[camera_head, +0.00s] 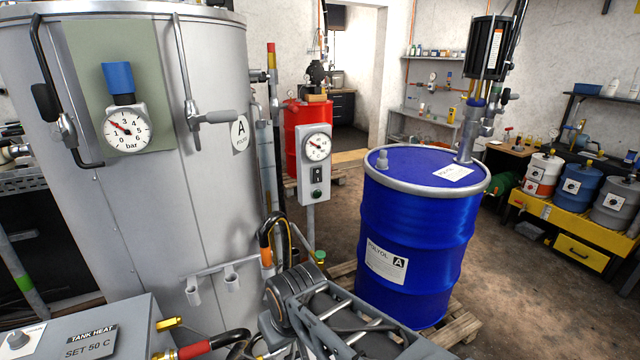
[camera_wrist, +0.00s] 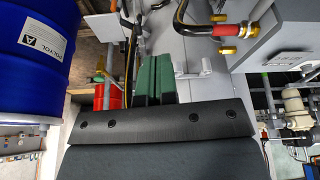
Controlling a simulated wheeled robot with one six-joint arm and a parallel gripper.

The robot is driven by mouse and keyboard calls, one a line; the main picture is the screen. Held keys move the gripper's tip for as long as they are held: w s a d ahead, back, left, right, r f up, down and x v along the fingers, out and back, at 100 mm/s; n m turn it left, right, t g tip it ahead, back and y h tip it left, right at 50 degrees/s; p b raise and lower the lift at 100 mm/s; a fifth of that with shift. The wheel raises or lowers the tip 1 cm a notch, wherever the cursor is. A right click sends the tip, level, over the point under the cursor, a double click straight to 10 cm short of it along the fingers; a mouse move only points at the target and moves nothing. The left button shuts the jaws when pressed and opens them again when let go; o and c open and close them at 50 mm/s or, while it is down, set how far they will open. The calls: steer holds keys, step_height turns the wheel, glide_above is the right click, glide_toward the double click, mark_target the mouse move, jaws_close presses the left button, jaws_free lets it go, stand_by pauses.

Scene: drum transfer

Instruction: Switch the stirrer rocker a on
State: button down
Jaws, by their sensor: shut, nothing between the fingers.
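The grey control box on a post (camera_head: 316,165) stands between the tank and the blue drum in the head view. It carries a round gauge (camera_head: 317,147) and a small black rocker (camera_head: 317,174) with white marks. A green button (camera_head: 316,194) is below the rocker. I cannot tell the rocker's position at this size. My gripper (camera_wrist: 153,62) shows in the wrist view as dark green fingers side by side, shut and empty. They point toward the tank side, and the rocker is not visible in that view. Whether the fingers touch anything is not clear.
The blue drum (camera_head: 413,245) stands on a wooden pallet (camera_head: 455,328) right of the box. The grey tank (camera_head: 150,215) with handles and a gauge fills the left. A red drum (camera_head: 300,145) is behind the box. A tank heat panel (camera_head: 90,330) is at front left.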

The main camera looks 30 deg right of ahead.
mark_target(318, 180)
steer(key=w+d+r+n+t, duration=0.3)
steer(key=w+d+n+t, duration=0.1)
steer(key=d, duration=0.5)
steer(key=w+d+r+n+t+h+p, duration=0.1)
steer(key=w+d+r+n+t, duration=0.3)
steer(key=w+d+n, duration=0.3)
steer(key=w+d+r+n+t+h+p, duration=0.1)
steer(key=w+d+r+n+t, duration=0.3)
steer(key=w+d, duration=0.5)
steer(key=shift+d+r+n, duration=0.25)
steer(key=shift+d+n, duration=0.45)
steer(key=shift+d, duration=1.15)
steer(key=p+x, duration=0.1)
steer(key=x, duration=0.3)
steer(key=p+x, duration=0.1)
steer(key=x, duration=0.4)
steer(key=p+x, duration=0.1)
steer(key=x, duration=0.4)
steer(key=shift+r, duration=0.3)
steer(key=shift+w, duration=0.1)
